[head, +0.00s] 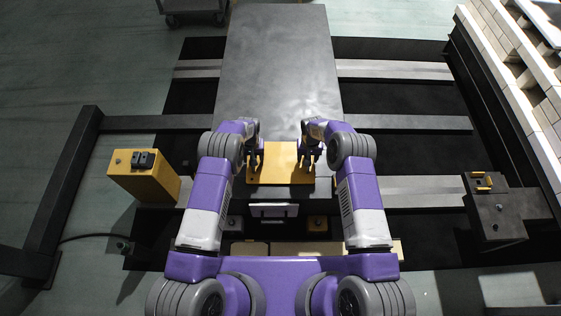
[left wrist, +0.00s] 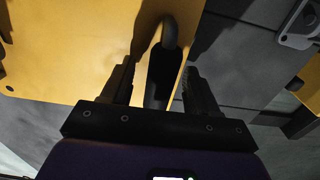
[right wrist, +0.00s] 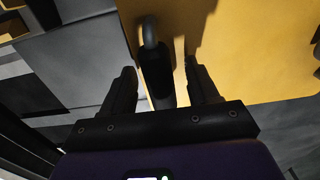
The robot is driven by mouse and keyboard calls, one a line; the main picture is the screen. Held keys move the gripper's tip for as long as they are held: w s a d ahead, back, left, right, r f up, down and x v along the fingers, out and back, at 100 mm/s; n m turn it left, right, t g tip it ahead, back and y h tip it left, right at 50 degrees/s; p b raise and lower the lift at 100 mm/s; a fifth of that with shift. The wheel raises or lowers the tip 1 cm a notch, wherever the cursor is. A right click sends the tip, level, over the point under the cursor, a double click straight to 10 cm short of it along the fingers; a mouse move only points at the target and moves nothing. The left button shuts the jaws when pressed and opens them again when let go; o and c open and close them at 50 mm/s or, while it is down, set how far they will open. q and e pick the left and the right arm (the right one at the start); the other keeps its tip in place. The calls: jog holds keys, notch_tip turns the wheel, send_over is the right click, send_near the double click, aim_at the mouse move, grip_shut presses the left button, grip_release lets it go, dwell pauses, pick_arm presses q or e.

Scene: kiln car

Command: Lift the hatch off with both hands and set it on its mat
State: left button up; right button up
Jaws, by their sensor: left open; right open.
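The hatch is a flat yellow plate (head: 283,160) at the near end of a long grey surface; it also shows in the left wrist view (left wrist: 75,45) and the right wrist view (right wrist: 265,45). A dark upright handle (left wrist: 169,38) is near one edge, and another handle (right wrist: 149,33) is near the opposite edge. My left gripper (head: 255,164) is open, with its fingers on either side of the first handle. My right gripper (head: 311,162) is open around the second handle in the same way. Neither is closed on it. I cannot pick out a separate mat.
The long grey surface (head: 280,60) beyond the plate is bare. A yellow box (head: 145,178) with dark switches stands at the left. A dark box (head: 493,210) with yellow parts stands at the right. Dark frame beams and pale crossbars lie on both sides.

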pick_arm(q)
jog(key=shift+f, duration=0.35)
pick_arm(e)
jog(key=shift+f, duration=0.35)
pick_arm(q)
jog(key=shift+c, duration=0.4)
pick_arm(e)
jog(key=shift+c, duration=0.4)
pick_arm(q)
grip_shut()
pick_arm(e)
grip_shut()
pick_arm(q)
jog(key=shift+r, duration=0.1)
pick_arm(e)
jog(key=shift+r, duration=0.1)
